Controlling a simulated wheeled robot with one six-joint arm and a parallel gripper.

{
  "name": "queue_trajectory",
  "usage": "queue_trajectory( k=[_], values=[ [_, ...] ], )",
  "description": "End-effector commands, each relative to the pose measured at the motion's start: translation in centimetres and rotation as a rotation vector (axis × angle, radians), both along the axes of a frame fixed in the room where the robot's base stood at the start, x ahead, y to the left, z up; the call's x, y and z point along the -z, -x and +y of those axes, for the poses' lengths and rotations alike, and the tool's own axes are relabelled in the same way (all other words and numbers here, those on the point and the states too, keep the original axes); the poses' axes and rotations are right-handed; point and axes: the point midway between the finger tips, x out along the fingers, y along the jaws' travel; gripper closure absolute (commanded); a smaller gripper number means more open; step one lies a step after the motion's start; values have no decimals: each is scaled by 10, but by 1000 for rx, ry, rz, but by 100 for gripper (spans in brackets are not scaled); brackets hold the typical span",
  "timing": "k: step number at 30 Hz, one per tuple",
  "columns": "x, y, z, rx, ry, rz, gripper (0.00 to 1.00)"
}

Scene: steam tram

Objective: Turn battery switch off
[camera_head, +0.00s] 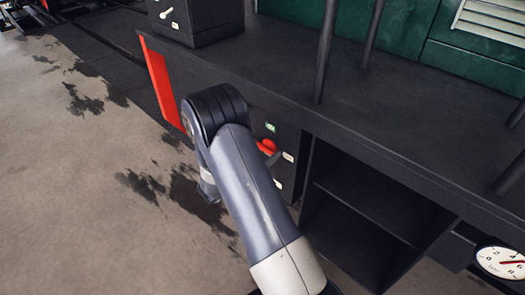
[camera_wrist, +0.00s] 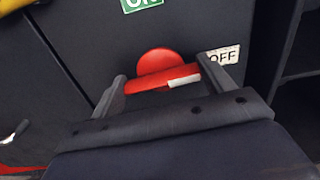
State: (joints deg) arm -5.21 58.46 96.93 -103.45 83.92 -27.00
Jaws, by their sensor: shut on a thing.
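The battery switch (camera_head: 266,145) is a red round knob with a bar handle on a dark panel. In the wrist view, the switch (camera_wrist: 157,62) shows between my fingers. A white mark on its bar lies at the right end, on the side of the white OFF label (camera_wrist: 222,56). The green ON label (camera_wrist: 141,4) is above the knob. My gripper (camera_wrist: 162,72) is shut on the bar, one finger at each end. In the head view, the OFF label (camera_head: 288,157) is right of the switch, and my arm hides most of my gripper.
A dark shelf top (camera_head: 400,115) with upright posts runs above the panel. An open compartment (camera_head: 365,215) lies to the right. A red panel (camera_head: 162,85) stands at the left edge. A gauge (camera_head: 502,262) is at lower right. The stained floor at left is open.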

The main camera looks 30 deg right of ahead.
Motion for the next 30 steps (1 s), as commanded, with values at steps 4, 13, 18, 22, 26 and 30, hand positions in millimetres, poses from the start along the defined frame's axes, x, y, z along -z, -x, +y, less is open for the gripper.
queue_trajectory(
  k=[4, 13, 18, 22, 26, 30],
  values=[
    [2, 0, 0, 0, -5, -15, 46],
    [0, 0, 0, 0, -24, -67, 46],
    [0, 0, 0, 0, -24, -67, 17],
    [0, 0, 0, 0, -24, -66, 6],
    [0, 0, 0, 0, -24, -66, 2],
    [0, 0, 0, 0, -24, -66, 2]
  ],
)
